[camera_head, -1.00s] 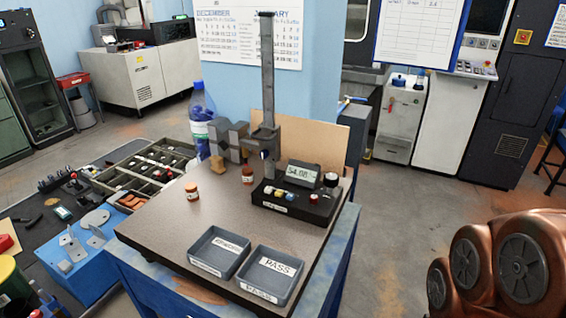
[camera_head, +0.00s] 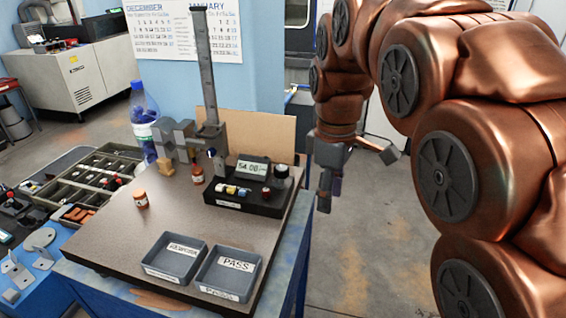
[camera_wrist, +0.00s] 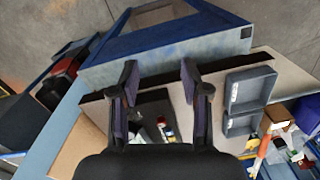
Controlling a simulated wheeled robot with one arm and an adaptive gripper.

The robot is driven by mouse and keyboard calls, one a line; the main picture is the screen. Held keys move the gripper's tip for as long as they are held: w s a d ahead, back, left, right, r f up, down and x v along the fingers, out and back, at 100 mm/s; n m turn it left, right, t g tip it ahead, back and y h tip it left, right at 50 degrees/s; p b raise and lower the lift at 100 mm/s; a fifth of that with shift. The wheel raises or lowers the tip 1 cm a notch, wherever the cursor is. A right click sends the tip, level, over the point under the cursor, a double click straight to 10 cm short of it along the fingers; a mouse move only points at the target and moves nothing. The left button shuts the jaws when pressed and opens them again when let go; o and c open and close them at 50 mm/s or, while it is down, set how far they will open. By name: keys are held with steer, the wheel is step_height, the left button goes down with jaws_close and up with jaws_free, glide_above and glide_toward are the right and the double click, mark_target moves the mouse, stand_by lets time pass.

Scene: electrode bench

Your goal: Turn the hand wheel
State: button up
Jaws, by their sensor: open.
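A tall height gauge (camera_head: 203,75) stands on the grey-brown bench plate (camera_head: 130,235). My gripper (camera_head: 357,178) is open and empty, apart from the gauge, to the right of the bench. In the wrist view its fingers (camera_wrist: 159,80) are spread, with the black base (camera_wrist: 153,104) partly visible between and below them. The knob is not clear there.
Two grey trays, one marked PASS (camera_head: 227,273), stand at the plate's front edge. Floor is clear at right.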

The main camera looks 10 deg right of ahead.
mark_target(283, 168)
steer(key=w+a+r+n, duration=0.1)
steer(key=w+a+n, duration=0.1)
steer(key=w+n, duration=0.1)
steer(key=w+a+r+n, duration=0.2)
steer(key=w+n, duration=0.1)
steer(key=w, duration=0.2)
steer(key=w+a+r+n, duration=0.2)
steer(key=w+n, duration=0.1)
steer(key=w, duration=0.1)
steer(key=shift+w+a+r+t+p, duration=0.15)
steer(key=shift+a+r+t+p, duration=0.05)
steer(key=shift+a+t+p, duration=0.2)
steer(key=shift+w+a+n, duration=0.3)
steer(key=shift+w+n, duration=0.05)
steer(key=shift+n, duration=0.15)
step_height(283, 168, down, 3)
steer(key=b, duration=0.3)
steer(key=shift+f+p, duration=0.35)
steer(key=shift+f, duration=1.95)
steer(key=c, duration=0.9)
